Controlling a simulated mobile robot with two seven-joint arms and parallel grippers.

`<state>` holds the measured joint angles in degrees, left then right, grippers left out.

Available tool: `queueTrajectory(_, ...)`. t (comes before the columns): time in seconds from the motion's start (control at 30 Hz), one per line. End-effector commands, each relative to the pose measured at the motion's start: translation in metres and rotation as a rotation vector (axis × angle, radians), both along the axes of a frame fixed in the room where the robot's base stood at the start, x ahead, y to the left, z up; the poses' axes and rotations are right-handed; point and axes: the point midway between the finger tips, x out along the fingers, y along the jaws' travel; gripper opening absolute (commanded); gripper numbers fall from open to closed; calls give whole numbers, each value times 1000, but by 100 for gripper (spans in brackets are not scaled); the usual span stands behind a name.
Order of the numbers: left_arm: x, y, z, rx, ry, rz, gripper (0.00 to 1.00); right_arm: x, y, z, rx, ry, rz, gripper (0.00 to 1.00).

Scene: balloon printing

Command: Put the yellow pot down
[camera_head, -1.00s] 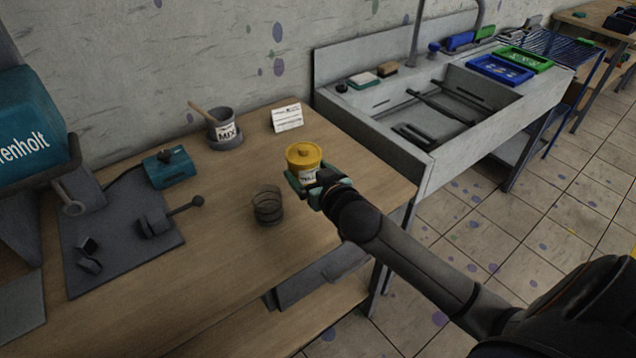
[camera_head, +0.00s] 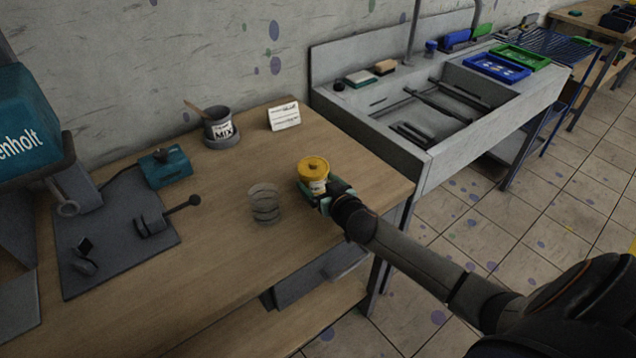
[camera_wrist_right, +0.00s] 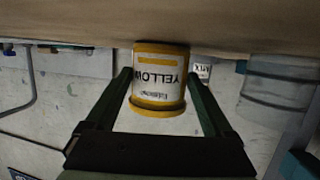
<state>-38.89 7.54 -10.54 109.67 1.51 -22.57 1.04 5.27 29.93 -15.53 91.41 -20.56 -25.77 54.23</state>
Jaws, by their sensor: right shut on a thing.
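The yellow pot (camera_head: 313,170), with a yellow lid and white label, is between the fingers of my right gripper (camera_head: 318,191), which is shut on it. The pot is upright at the right part of the wooden table (camera_head: 225,260). In the right wrist view the picture is upside down; the pot (camera_wrist_right: 160,78) sits between the two green fingers (camera_wrist_right: 158,100), and its base is at or very close to the tabletop (camera_wrist_right: 200,22). I cannot tell for sure whether it touches. My left gripper is not in view.
A clear ribbed cup (camera_head: 265,204) stands left of the pot. A MIX pot (camera_head: 218,127) with a stick, a white card (camera_head: 284,116) and a teal device (camera_head: 165,167) are farther back. A grey sink (camera_head: 440,120) adjoins the table. Bare wood surrounds the pot.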

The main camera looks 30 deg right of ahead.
Motion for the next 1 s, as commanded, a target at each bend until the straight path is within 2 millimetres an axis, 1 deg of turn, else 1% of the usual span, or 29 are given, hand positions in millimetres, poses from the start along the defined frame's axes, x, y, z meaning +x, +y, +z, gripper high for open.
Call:
queueTrajectory(0.17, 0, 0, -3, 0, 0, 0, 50, 0, 0, -4, 0, -1, 0, 27)
queueTrajectory(0.2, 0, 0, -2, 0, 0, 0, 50, 0, 0, -3, -1, 0, -1, 91)
queueTrajectory(0.3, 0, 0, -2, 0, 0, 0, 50, 0, 0, -3, -1, 1, -1, 100)
queueTrajectory(0.5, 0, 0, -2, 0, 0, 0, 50, 0, 0, -2, -1, 0, -1, 100)
queueTrajectory(0.6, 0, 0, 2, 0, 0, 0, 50, 0, 0, 2, -2, 0, 1, 100)
queueTrajectory(0.67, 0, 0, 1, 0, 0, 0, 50, -5, 0, 1, -1, 2, 0, 100)
queueTrajectory(0.77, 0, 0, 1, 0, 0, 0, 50, -16, 2, 4, 0, 2, 1, 100)
queueTrajectory(1.0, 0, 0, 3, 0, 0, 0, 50, -58, 7, 17, -1, 3, 0, 100)
